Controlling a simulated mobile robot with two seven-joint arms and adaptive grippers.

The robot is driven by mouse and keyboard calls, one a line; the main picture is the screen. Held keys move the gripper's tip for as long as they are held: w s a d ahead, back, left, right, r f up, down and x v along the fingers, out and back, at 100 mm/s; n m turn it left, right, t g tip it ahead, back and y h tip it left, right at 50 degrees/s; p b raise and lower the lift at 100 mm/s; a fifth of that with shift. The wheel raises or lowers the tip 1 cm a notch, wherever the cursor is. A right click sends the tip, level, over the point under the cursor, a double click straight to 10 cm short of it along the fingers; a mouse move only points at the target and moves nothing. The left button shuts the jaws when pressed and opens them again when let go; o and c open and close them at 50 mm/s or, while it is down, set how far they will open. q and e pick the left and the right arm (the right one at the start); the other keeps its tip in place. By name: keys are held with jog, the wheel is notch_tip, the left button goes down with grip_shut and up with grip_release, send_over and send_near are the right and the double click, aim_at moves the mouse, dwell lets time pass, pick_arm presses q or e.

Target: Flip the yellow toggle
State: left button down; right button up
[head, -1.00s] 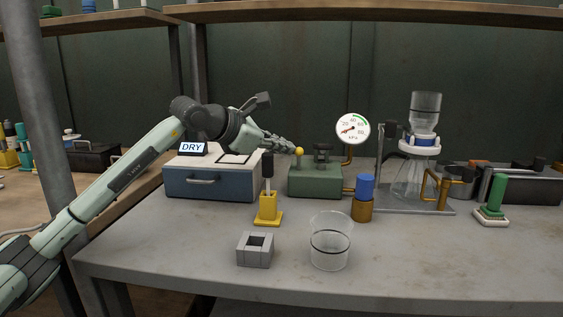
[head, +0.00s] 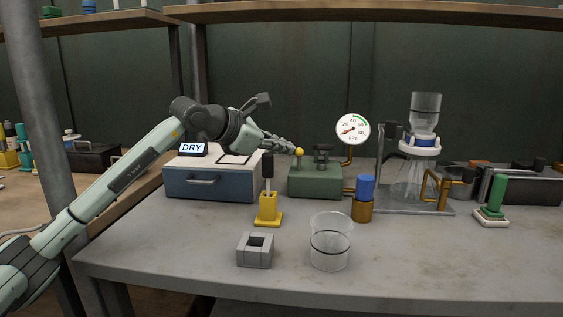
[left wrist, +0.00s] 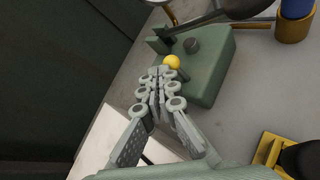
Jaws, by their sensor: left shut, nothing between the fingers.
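The yellow toggle is a yellow ball knob (head: 300,152) on top of the green box (head: 315,181), near its left end. In the left wrist view the yellow knob (left wrist: 172,62) sits just beyond my fingertips, with a dark stem below it on the green box (left wrist: 212,75). My left gripper (head: 291,149) reaches in from the left over the blue drawer box. Its fingers are shut and empty, with the tips right beside the knob; whether they touch it I cannot tell. The left gripper (left wrist: 160,73) hides part of the knob's base. My right gripper is not in view.
A pressure gauge (head: 352,129) stands behind the green box. The blue drawer box (head: 212,183) with a DRY sign is at left. A black-handled yellow stand (head: 268,207), a clear beaker (head: 330,243) and a blue-topped brass piece (head: 363,208) stand in front. A flask rig (head: 417,211) is at right.

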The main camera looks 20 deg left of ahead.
pick_arm(q)
jog(key=shift+r+p, duration=0.55)
jog(key=shift+r, duration=0.25)
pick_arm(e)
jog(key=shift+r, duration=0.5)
